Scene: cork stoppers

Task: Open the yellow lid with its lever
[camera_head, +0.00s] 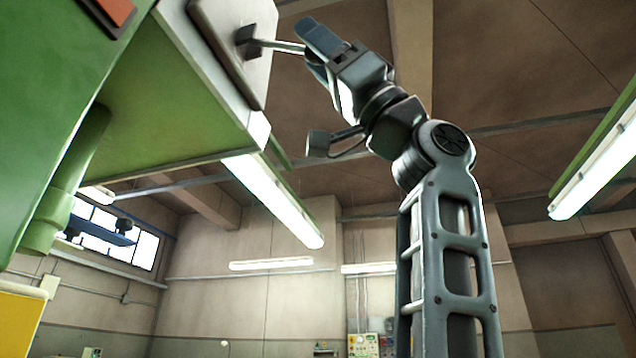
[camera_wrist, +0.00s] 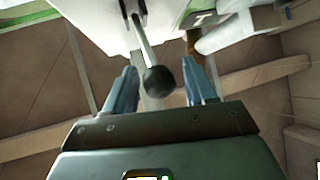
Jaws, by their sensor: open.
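A lever (camera_head: 282,46) sticks out from a dark mount on a pale panel (camera_head: 226,38) of the green and white machine, at the upper left of the head view. In the wrist view its pale rod (camera_wrist: 145,42) comes down to a dark ball knob (camera_wrist: 159,81). My gripper (camera_head: 318,42) is at the lever's free end. In the wrist view my gripper (camera_wrist: 160,70) is open, with the knob between its two blue fingers and a gap on either side. A yellow surface (camera_head: 18,322) shows at the lower left of the head view; I cannot tell whether it is the lid.
The machine's green body (camera_head: 165,110) fills the left of the head view, with a green pipe (camera_head: 65,190) below. A white cylinder (camera_wrist: 225,35) lies right of the lever in the wrist view. The air right of my arm is clear.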

